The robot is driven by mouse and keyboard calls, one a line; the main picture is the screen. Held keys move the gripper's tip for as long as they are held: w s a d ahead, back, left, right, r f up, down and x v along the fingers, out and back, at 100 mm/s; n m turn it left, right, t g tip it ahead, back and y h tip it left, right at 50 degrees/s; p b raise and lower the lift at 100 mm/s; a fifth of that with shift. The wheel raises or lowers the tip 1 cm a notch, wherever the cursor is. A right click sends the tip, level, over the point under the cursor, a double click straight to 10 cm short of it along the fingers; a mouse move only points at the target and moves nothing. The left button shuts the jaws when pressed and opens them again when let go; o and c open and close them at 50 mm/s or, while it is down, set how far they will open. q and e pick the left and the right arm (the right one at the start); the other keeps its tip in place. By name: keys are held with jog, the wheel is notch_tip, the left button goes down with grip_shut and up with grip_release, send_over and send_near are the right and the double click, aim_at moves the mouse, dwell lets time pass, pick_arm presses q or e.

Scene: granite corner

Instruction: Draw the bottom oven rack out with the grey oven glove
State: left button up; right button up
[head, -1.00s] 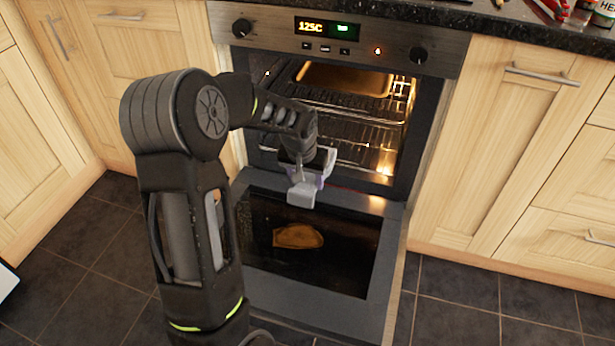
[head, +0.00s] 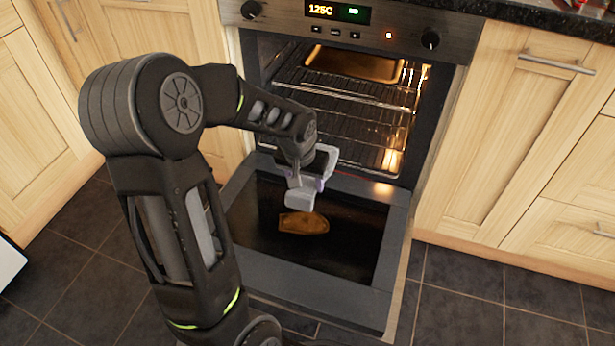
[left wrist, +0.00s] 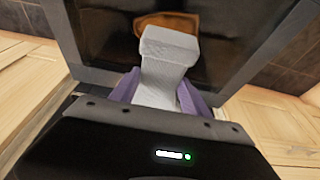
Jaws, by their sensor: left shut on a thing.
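The grey oven glove (head: 301,199) is between the purple-edged fingers of my left gripper (head: 308,184), which is shut on it. It also shows pale grey in the left wrist view (left wrist: 166,58), above the gripper (left wrist: 160,92). Glove and gripper are over the inner edge of the lowered oven door, just in front of the oven opening. The bottom oven rack (head: 352,130) is inside the lit oven, and my arm and the glove hide part of its front. I cannot see the glove gripping the rack. My right gripper is out of view.
The oven door (head: 345,290) hangs open, its dark glass showing a brown shape (head: 303,222), perhaps a reflection. An upper rack (head: 345,88) and a brown tray (head: 358,64) are higher inside. Wooden cupboards (head: 530,130) flank the oven. Dark floor tiles (head: 470,290) are bare at right.

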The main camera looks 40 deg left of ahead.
aim_at(298, 201)
pick_arm(q)
jog(key=shift+s, duration=0.1)
jog(key=shift+s+d+b, duration=0.1)
jog(key=shift+s+d, duration=0.25)
jog(key=shift+s, duration=0.55)
jog(key=shift+s+d+b, duration=0.1)
jog(key=shift+s+d, duration=0.2)
jog(key=shift+s, duration=0.65)
jog(key=shift+s+d+b, duration=0.1)
jog(key=shift+s+d, duration=0.25)
jog(key=shift+s, duration=0.55)
jog(key=shift+s+d, duration=0.35)
jog(key=shift+s, duration=0.6)
jog(key=shift+s+d, duration=0.3)
jog(key=shift+s, duration=0.6)
jog(key=shift+s+d, duration=0.35)
jog(key=shift+s, duration=0.6)
